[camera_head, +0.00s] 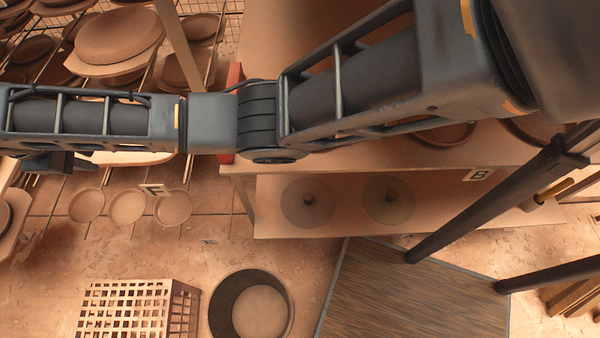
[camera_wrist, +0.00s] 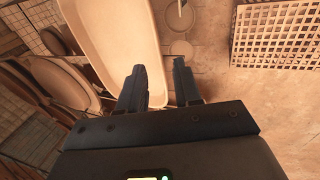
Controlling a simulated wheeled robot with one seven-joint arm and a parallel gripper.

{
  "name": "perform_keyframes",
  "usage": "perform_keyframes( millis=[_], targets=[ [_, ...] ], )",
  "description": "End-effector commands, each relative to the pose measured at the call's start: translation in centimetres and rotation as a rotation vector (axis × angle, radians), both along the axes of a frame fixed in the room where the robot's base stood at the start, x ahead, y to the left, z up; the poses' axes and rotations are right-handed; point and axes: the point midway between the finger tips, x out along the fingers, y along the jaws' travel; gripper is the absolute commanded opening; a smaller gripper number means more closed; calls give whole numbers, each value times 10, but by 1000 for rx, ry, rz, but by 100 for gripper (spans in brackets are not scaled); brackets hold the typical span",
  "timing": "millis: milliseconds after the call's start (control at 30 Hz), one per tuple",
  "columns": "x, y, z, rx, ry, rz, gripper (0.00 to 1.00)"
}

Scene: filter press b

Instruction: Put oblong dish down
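The oblong dish (camera_wrist: 112,40) is a long, pale cream tray with a raised rim, filling the upper left middle of the wrist view. A pale strip (camera_head: 125,158) under my arm in the head view looks like part of it. My gripper (camera_wrist: 160,88) has its two fingers apart. The left finger overlaps the dish's near end, and the dish's right rim shows between the fingers. A gap shows between that rim and the right finger. What lies under the dish is hidden. In the head view my gripper (camera_head: 45,163) is partly hidden at the far left.
A rack of brown round dishes (camera_head: 118,36) stands at the upper left. A lattice crate (camera_head: 125,308) and round tub (camera_head: 250,305) stand below. A shelf unit (camera_head: 275,222) stands right of centre.

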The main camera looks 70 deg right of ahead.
Motion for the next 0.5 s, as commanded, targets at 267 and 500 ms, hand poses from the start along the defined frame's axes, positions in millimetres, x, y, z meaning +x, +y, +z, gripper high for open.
perform_keyframes(
  millis=[267, 500],
  targets=[
    [-42, 66, -64, 240, -93, 64, 34],
    [-92, 114, -103, 460, -216, 61, 34]
  ],
)
